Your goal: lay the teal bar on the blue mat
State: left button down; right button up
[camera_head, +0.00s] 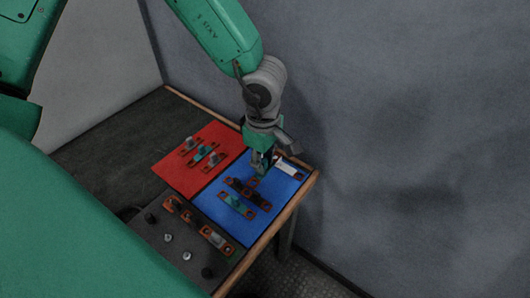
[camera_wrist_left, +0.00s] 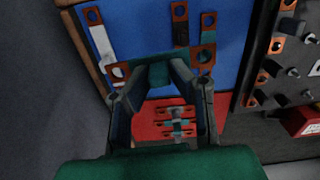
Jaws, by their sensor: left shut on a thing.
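My left gripper (camera_head: 263,167) is shut on a teal bar (camera_wrist_left: 158,76) with copper ends, over the far part of the blue mat (camera_head: 283,198). In the wrist view the bar lies crosswise between the fingertips (camera_wrist_left: 160,90), its copper ends out on both sides. In the head view the gripper hides most of the bar. I cannot tell whether it touches the mat. Another teal-bodied bar (camera_head: 237,204) lies on the near part of the mat. My right gripper is not in view.
A dark bar (camera_head: 247,190) and a white bar (camera_head: 289,169) also lie on the blue mat. The red mat (camera_head: 176,177) beside it holds several small parts. A dark panel (camera_head: 165,258) with posts and copper-ended parts is nearer. A wooden edge (camera_head: 262,243) borders the table.

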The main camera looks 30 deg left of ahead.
pick_arm(q)
jog(key=n, duration=0.3)
jog(key=shift+w+a+f, duration=0.3)
jog(key=shift+w+a+f+n+b, duration=0.4)
jog(key=shift+f+n+b, duration=0.6)
jog(key=shift+n, duration=1.35)
jog(key=shift+w+a+f+n+b, duration=0.45)
jog(key=shift+f+n+b, duration=0.55)
jog(key=shift+n, duration=1.4)
jog(key=shift+w+a+f+n+b, duration=0.4)
jog(key=shift+f+n+b, duration=0.6)
jog(key=shift+n, duration=1.35)
jog(key=shift+w+d+f, duration=0.15)
jog(key=shift+d+f, duration=0.05)
jog(key=shift+f, duration=0.6)
jog(key=shift+f+b, duration=0.35)
jog(key=shift+f, duration=0.15)
jog(key=c, duration=1.3)
grip_release()
jog(key=shift+c, duration=0.2)
